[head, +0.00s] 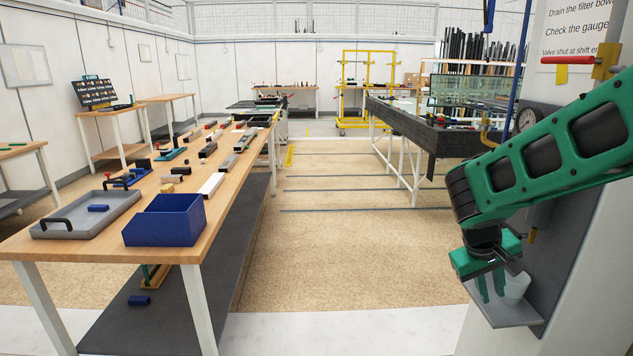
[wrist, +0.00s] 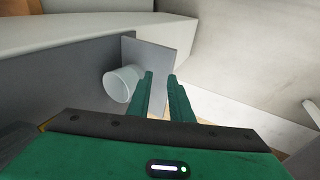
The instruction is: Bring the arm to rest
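My green arm reaches in from the right in the head view, with my gripper (head: 491,287) pointing down at its end. In the wrist view my gripper (wrist: 160,78) has its two green fingers apart, with nothing held between them. A pale translucent cup (head: 517,285) is just right of the fingers in the head view, on a small grey shelf (head: 510,314). In the wrist view the cup (wrist: 121,83) lies left of the fingers, outside the gap. Whether a finger touches it I cannot tell.
A wall panel with a gauge (head: 527,118), a yellow pipe (head: 490,130) and a red-handled valve (head: 568,60) stands close by my arm. A wooden workbench (head: 80,245) with a blue bin (head: 165,222) and a grey tray (head: 85,222) is at left. The middle floor is clear.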

